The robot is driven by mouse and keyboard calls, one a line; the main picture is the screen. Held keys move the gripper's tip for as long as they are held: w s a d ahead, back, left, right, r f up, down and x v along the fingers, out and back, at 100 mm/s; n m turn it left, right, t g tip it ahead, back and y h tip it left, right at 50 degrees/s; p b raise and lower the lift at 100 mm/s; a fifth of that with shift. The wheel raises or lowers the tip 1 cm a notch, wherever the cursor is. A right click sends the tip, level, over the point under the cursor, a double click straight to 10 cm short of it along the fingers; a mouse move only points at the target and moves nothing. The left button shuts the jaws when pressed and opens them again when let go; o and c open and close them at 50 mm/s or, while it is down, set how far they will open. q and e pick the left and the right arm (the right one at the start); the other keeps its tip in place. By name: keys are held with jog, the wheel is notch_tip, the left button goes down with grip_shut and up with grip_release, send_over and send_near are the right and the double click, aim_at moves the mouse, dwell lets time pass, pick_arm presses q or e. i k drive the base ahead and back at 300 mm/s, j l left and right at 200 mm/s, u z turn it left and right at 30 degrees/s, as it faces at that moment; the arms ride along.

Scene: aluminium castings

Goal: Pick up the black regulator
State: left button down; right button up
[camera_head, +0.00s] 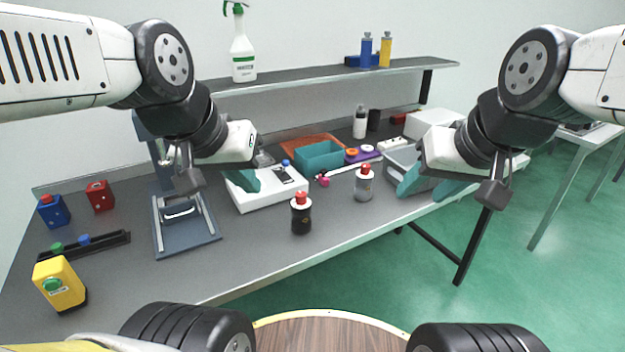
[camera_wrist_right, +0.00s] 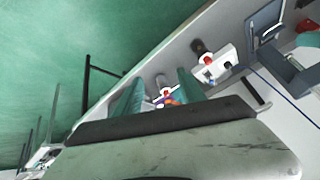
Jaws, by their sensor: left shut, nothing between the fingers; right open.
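A black bottle-shaped piece with a red top (camera_head: 301,216), the only thing on the front of the bench that fits the black regulator, stands upright near the front edge. It also shows in the right wrist view (camera_wrist_right: 198,47). A similar grey-white piece with a red top (camera_head: 364,185) stands to its right. My left gripper (camera_head: 244,181) is shut and empty, over the white device left of and behind the black piece. My right gripper (camera_head: 428,184) is open and empty, well to the right of both pieces. Its teal fingers (camera_wrist_right: 158,95) show in the right wrist view.
A white device (camera_head: 267,198) and a teal bin (camera_head: 320,158) stand behind the pieces. A blue-grey press stand (camera_head: 186,238) is at left, with a yellow button box (camera_head: 59,284) further left. A shelf (camera_head: 310,79) runs along the back. Bare bench (camera_head: 250,245) lies in front.

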aim_at(302, 219)
jog(key=j+z, duration=0.25)
jog(key=k+j+z, duration=0.25)
jog(key=j+z, duration=0.25)
jog(key=j, duration=0.2)
